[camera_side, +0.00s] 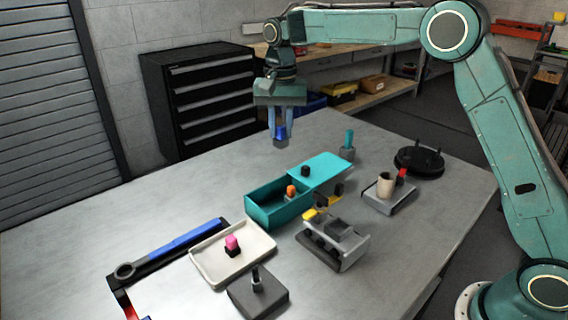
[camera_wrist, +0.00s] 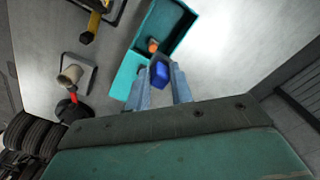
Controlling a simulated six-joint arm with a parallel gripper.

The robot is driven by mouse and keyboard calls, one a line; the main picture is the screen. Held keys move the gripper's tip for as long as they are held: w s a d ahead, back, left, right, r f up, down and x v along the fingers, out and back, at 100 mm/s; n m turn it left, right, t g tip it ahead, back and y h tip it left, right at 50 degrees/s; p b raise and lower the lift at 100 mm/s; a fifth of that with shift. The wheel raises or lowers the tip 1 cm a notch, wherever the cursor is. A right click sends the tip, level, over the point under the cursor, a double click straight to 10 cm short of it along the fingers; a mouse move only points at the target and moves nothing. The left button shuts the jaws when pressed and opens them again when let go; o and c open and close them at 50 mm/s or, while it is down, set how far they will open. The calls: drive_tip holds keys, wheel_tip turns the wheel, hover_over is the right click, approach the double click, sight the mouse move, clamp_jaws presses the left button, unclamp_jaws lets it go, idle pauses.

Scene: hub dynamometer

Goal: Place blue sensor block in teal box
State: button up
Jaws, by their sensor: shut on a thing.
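The blue sensor block (camera_side: 281,134) is held between the fingertips of my gripper (camera_side: 280,128), well above the table. In the wrist view the blue block (camera_wrist: 160,74) sits between the two fingers of my gripper (camera_wrist: 163,84). The teal box (camera_side: 273,214) stands on the table below and a little to the front of the gripper. An orange-topped piece (camera_side: 291,192) is in the box. The box also shows in the wrist view (camera_wrist: 172,27).
A white tray (camera_side: 262,247) with a pink-topped piece, a dark block (camera_side: 258,293), a grey fixture (camera_side: 340,243) and a blue torque wrench (camera_side: 181,240) stand in front. A teal-topped piece (camera_side: 348,143), a cup stand (camera_side: 388,198) and a black disc (camera_side: 420,163) are right. The left table is clear.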

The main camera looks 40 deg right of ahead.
wheel_tip(320, 180, down, 19)
drive_tip(key=shift+r, duration=0.15)
idle(0.8)
drive_tip(key=o, duration=0.9)
wheel_tip(320, 180, up, 12)
drive_tip(key=shift+r, duration=0.1)
idle(0.4)
idle(0.5)
